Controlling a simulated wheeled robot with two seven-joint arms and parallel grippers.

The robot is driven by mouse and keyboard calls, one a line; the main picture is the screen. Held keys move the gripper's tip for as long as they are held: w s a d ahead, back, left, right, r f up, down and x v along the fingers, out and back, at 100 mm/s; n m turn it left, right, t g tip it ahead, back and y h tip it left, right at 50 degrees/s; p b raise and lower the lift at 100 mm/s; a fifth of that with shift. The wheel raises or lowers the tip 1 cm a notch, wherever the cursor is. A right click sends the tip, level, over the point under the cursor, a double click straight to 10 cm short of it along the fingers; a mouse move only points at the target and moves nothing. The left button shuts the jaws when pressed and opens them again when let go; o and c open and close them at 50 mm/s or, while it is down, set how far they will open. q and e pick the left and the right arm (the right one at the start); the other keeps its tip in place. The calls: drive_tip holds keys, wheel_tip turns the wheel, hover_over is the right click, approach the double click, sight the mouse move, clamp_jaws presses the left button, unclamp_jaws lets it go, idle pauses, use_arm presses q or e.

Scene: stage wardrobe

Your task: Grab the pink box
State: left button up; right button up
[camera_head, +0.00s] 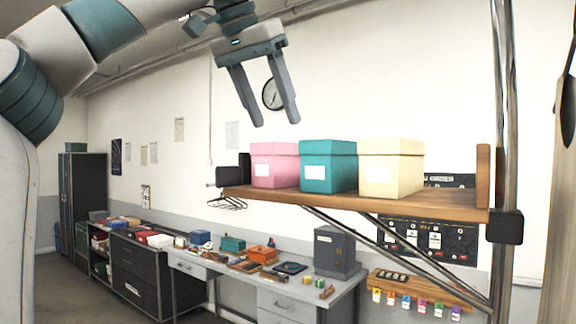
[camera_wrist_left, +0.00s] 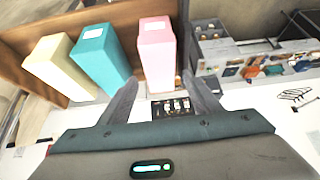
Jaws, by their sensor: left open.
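The pink box (camera_head: 274,164) stands at the left end of a wooden shelf (camera_head: 360,198), with a white label on its front. It also shows in the left wrist view (camera_wrist_left: 157,55), ahead of the fingers. My left gripper (camera_head: 277,124) is open and empty, above the pink box in the head view and apart from it. In the left wrist view its fingers (camera_wrist_left: 160,88) spread to either side of the pink box's near part. My right gripper is not in view.
A teal box (camera_head: 328,166) stands right beside the pink box, then a cream box (camera_head: 391,168). A metal pole (camera_head: 503,150) rises at the shelf's right end. Hangers (camera_head: 228,203) hang at its left end. A cluttered desk (camera_head: 270,277) stands below.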

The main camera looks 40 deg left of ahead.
sight(288, 145)
use_arm(q)
drive_tip(key=shift+x, duration=1.55)
drive_tip(key=shift+w+f+p, duration=0.35)
drive_tip(key=shift+w+p, duration=0.05)
drive_tip(key=shift+p, duration=0.2)
drive_tip(key=p+x, duration=0.1)
drive_tip(key=x, duration=0.2)
drive_tip(key=shift+w, duration=0.25)
drive_tip(key=shift+w+a+f, duration=0.1)
drive_tip(key=shift+w+f, duration=0.15)
drive_tip(key=shift+f, duration=0.15)
